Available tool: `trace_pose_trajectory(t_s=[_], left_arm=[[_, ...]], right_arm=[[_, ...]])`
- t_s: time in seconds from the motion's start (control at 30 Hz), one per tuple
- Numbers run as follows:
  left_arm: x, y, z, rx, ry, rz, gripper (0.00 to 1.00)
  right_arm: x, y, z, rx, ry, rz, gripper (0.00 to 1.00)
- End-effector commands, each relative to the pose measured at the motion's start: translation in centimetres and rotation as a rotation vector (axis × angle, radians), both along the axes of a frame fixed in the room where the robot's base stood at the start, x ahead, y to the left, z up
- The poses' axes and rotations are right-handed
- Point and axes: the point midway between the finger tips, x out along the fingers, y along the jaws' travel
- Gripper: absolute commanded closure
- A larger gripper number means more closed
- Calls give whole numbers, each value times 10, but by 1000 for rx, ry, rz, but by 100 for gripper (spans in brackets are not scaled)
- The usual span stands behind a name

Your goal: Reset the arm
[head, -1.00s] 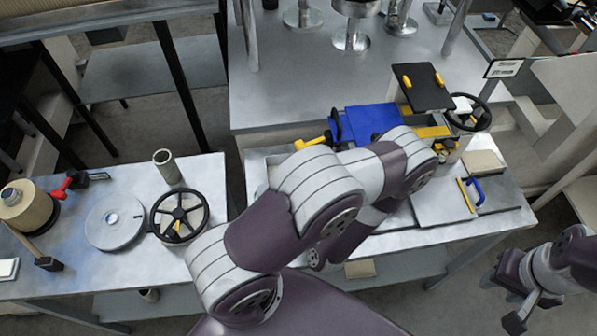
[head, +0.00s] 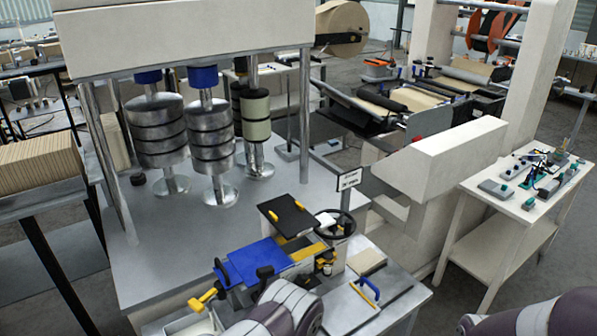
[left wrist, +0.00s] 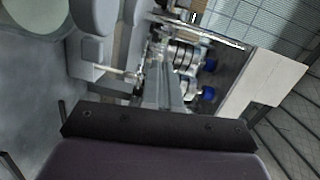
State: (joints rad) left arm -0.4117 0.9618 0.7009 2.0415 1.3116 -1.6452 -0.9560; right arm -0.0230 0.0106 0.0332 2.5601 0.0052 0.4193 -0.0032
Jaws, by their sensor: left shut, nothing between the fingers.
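My left arm shows at the bottom middle of the head view as a grey and purple link (head: 285,308); its gripper is out of that frame. In the left wrist view, the dark front of my left gripper (left wrist: 155,126) spans the lower part. It is shut with nothing held, and its fingertips are not clearly visible. My right arm (head: 540,314) shows only as a purple link at the lower right corner of the head view. Its gripper is out of frame.
A metal bench with a blue device (head: 250,263), black handwheel (head: 336,224) and blue-handled tool (head: 366,291) lies close to my left arm. Behind stands a press with metal rollers (head: 210,137). A white table (head: 500,206) stands at right.

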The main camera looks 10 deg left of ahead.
Motion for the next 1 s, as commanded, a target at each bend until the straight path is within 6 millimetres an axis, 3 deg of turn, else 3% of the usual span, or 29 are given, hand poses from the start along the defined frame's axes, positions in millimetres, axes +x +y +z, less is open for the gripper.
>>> trace_pose_trajectory(t_s=[0.07,0.17,0.23,0.33,0.43,0.6,0.73,1.0], left_arm=[[21,-7,-19,-246,-36,32,100],[56,-41,-39,-748,-50,78,100],[70,-77,-32,-1080,2,100,100],[55,-114,-1,-1380,155,144,100],[16,-120,32,-1477,314,218,100],[-37,-102,62,-1447,445,345,100],[-49,-97,68,-1428,469,377,100],[-48,-98,67,-1428,470,376,100]], right_arm=[[0,0,-9,0,0,0,57],[0,0,-21,0,0,0,57],[0,0,-30,0,1,0,57],[0,0,-40,0,1,0,57],[0,0,-47,0,0,0,57],[0,0,-52,0,0,0,57],[0,0,-51,0,0,0,57],[0,0,-51,0,0,0,57]])
